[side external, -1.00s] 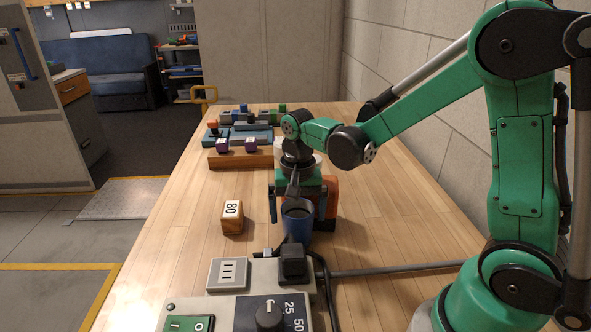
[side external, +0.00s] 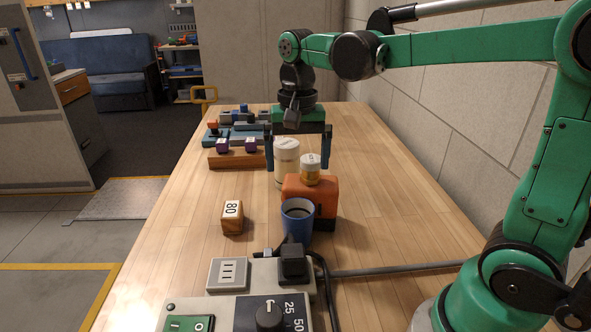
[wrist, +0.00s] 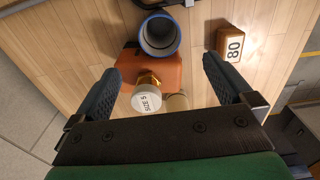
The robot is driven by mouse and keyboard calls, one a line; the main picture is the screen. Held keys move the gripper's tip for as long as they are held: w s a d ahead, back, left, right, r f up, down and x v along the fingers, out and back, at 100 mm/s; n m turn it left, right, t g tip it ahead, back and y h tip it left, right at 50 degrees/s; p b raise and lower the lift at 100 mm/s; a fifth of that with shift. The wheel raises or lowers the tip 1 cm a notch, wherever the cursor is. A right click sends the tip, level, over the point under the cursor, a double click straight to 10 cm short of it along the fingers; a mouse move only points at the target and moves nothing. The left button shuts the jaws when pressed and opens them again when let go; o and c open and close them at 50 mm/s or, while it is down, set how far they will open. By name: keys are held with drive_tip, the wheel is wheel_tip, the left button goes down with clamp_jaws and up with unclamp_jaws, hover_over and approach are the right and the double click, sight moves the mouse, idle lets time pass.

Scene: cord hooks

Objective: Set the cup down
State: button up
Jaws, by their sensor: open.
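The blue cup (side external: 297,222) stands upright on the table in front of the orange block (side external: 322,192), close to the black plug. In the wrist view the cup (wrist: 159,36) shows its open mouth, and its inside looks empty down to a grey bottom. My gripper (side external: 299,165) is open and empty. It hangs above and behind the cup, over the area of the white canister (side external: 286,160) and the small jar. In the wrist view the fingers (wrist: 168,75) are spread wide with the cup beyond them.
A yellow jar with a white lid (side external: 310,168) sits on the orange block. A wooden block marked 80 (side external: 232,217) stands left of the cup. A control box (side external: 240,300) with a cable lies in front. A rack with coloured pieces (side external: 240,158) is behind left. The right side of the table is clear.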

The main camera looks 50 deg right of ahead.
drive_tip(key=s+a+f+n+t, duration=0.2)
drive_tip(key=s+f+n+t, duration=0.1)
drive_tip(key=s+n+t, duration=0.2)
drive_tip(key=n+t, duration=0.2)
drive_tip(key=n, duration=0.2)
drive_tip(key=shift+s+a, duration=0.2)
drive_tip(key=shift+a, duration=0.15)
